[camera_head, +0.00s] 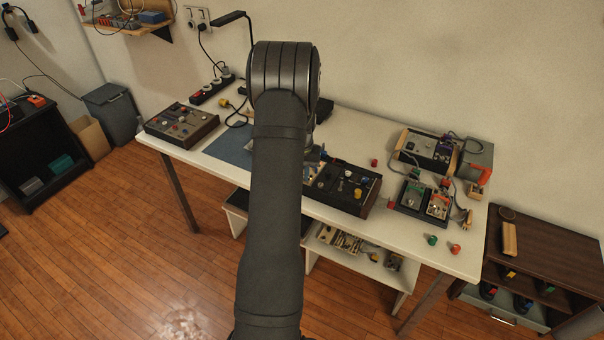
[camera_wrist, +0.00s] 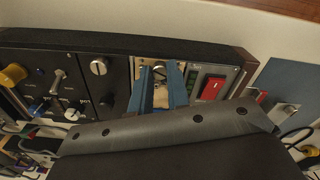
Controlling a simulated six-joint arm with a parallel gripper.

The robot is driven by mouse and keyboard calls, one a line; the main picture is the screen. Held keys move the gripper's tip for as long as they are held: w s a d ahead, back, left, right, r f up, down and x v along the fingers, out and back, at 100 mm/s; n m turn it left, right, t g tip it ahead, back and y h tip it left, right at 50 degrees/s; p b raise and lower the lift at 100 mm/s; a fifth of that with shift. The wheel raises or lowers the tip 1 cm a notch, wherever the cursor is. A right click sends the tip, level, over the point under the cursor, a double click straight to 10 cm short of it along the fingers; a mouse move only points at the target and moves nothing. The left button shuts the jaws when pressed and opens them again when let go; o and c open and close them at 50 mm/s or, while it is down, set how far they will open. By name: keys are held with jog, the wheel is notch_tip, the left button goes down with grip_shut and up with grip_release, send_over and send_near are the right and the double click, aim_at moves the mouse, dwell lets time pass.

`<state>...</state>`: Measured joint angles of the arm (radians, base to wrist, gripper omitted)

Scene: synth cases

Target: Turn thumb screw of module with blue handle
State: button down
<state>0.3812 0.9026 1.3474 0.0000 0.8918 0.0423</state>
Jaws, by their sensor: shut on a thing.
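In the wrist view, two blue fingers of my gripper (camera_wrist: 160,74) stand on either side of a small round metal thumb screw (camera_wrist: 160,70) and are shut on it. The screw sits near the top of a narrow brass-coloured module (camera_wrist: 153,62) in a dark console (camera_wrist: 85,65). A beige part shows lower down between the fingers. I cannot make out a blue handle apart from the blue fingers. In the head view, my arm covers most of my gripper and the left part of the console (camera_head: 366,208).
Right of the module is a grey panel with a red switch (camera_wrist: 212,88); to its left are black panels with knobs and a yellow knob (camera_wrist: 13,74). On the white bench (camera_head: 330,218) stand a control box (camera_head: 182,124) at left and several devices at right.

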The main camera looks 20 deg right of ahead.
jog(key=m, duration=0.7)
dwell(0.6)
jog(key=c, duration=1.3)
grip_release()
jog(key=shift+c, duration=0.2)
notch_tip(320, 180, up, 18)
jog(key=shift+f, duration=0.25)
notch_tip(320, 180, down, 18)
jog(key=shift+r, duration=0.25)
